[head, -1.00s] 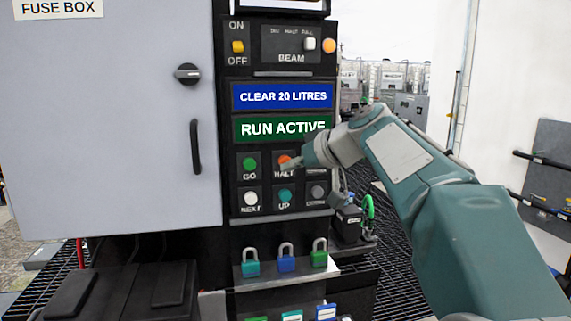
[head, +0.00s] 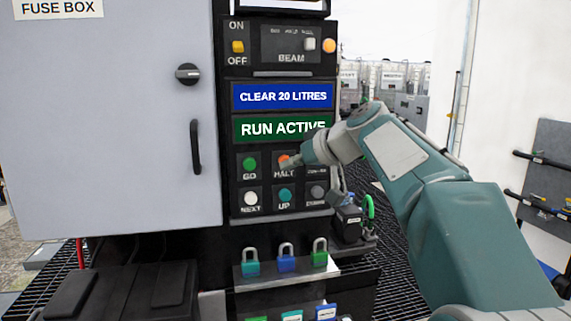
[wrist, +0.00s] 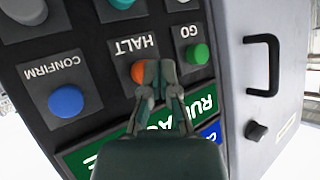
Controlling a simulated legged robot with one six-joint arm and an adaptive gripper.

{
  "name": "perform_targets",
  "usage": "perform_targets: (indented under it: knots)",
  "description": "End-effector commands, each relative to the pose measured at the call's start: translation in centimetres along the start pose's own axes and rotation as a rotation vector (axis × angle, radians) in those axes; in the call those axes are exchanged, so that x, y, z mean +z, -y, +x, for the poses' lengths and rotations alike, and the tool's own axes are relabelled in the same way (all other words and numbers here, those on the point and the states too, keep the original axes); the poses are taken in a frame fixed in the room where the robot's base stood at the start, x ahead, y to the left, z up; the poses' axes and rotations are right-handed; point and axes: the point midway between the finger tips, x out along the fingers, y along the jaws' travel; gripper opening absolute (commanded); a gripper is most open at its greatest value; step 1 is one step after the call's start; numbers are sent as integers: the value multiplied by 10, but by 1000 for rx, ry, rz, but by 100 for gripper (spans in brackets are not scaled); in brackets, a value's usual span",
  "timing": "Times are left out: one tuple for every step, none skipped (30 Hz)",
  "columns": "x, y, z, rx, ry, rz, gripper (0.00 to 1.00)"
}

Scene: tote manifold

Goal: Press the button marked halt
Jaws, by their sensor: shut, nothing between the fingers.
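The halt button (head: 283,160) is a round orange button above the label HALT on the black control panel. It also shows in the wrist view (wrist: 137,73), upside down, partly covered by my fingers. My gripper (head: 290,165) is shut and empty. In the wrist view its closed fingertips (wrist: 158,66) lie over the right part of the orange button. I cannot tell whether they touch it. The green GO button (wrist: 197,54) is beside it. A screen reading RUN ACTIVE (head: 283,128) sits above the buttons.
A white NEXT button (head: 250,198), a teal UP button (head: 285,196) and a blue CONFIRM button (wrist: 66,101) are close by. Several padlocks (head: 286,257) stand on a ledge below. The grey fuse box (head: 110,130) with its handle stands left of the panel.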

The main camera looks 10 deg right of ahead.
Motion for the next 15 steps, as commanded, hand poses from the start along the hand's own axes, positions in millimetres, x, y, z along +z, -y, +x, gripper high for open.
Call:
perform_targets:
  knots:
    - [0,0,0,0,0,0,0]
    - [0,0,1,0,0,0,0]
    - [-1,-1,1,0,0,0,0]
    - [-1,-1,1,0,0,0,0]
    - [-1,-1,1,0,0,0,0]
    - [-1,-1,2,0,0,0,0]
    - [-1,-1,2,0,0,0,0]
    - [-2,-1,2,0,0,0,0]
    - [-2,-2,2,0,0,0,0]
    - [-2,-2,2,0,0,0,0]
    - [-2,-2,3,0,0,0,0]
    - [-2,-2,3,0,0,0,0]
    - [-2,-2,3,0,0,0,0]
    - [-2,-2,3,0,0,0,0]
    - [-3,-3,4,0,0,0,0]
